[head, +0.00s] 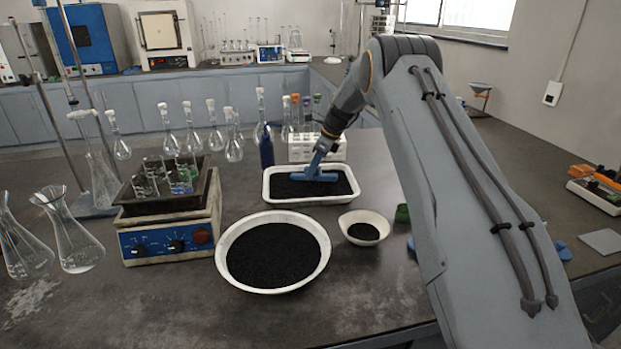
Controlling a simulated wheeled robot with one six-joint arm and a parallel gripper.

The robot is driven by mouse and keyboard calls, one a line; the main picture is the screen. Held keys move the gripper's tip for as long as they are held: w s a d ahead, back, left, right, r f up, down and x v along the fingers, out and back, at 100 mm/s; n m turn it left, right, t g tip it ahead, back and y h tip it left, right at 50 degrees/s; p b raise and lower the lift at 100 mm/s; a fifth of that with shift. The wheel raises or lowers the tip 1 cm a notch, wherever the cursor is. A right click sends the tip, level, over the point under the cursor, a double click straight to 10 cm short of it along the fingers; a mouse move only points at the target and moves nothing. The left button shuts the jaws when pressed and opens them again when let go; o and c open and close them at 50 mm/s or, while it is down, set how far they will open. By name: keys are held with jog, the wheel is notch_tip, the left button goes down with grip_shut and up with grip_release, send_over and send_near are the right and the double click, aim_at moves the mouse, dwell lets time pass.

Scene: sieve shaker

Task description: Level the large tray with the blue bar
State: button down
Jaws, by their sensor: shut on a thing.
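The large tray (268,187) is a white rectangular one with black granules in it, standing mid-table. The blue bar (313,176) lies crosswise over the granules, towards the tray's back half. Its blue handle rises to my gripper (324,144), which is shut on it above the tray. The bar seems to touch the granules, but its lower edge is too small to see clearly. The granules in front of the bar look fairly flat. Those behind it are partly hidden by the bar.
A large round white bowl (228,275) and a small bowl (379,219), both with black granules, stand in front. A hotplate (168,242) with beakers is at left. A white tube rack (301,149), a dark blue bottle (266,148) and several flasks stand close behind the tray.

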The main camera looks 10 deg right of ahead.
jog(key=shift+w+d+f+b, duration=0.1)
jog(key=shift+w+d+b, duration=0.45)
jog(key=shift+w+b, duration=0.7)
jog(key=shift+w+d+b, duration=0.5)
jog(key=shift+w+b, duration=0.2)
jog(key=shift+b, duration=1.1)
jog(key=shift+w+d+f+b, duration=0.1)
jog(key=shift+w+d+b, duration=0.45)
jog(key=shift+w+b, duration=0.7)
notch_tip(320, 180, up, 6)
jog(key=shift+s+r, duration=0.2)
jog(key=shift+s, duration=0.15)
